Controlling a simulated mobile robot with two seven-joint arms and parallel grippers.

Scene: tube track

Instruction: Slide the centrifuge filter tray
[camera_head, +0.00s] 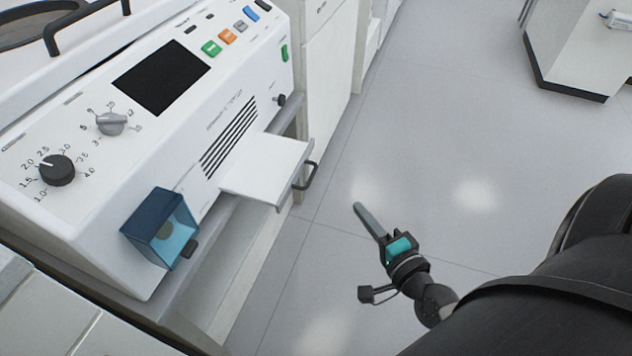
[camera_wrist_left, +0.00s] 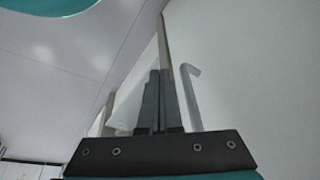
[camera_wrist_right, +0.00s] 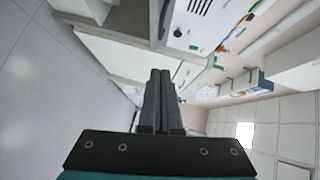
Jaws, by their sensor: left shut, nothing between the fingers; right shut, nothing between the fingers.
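A flat white tray (camera_head: 265,165) sticks out of the front of the white centrifuge (camera_head: 150,110), with a dark handle (camera_head: 309,175) on its outer edge. My right gripper (camera_head: 358,207) is shut and empty, over the floor to the right of the tray and apart from the handle. Its shut fingers also show in the right wrist view (camera_wrist_right: 160,74). My left gripper (camera_wrist_left: 159,74) is shut and empty in its wrist view, out of the head view. A pale hooked bar (camera_wrist_left: 190,90) shows beside its fingers.
A blue see-through box (camera_head: 162,230) with a dark tab juts from the machine's front, left of the tray. Knobs, buttons and a black screen (camera_head: 160,76) are on its panel. The grey floor (camera_head: 440,130) right of the tray is open.

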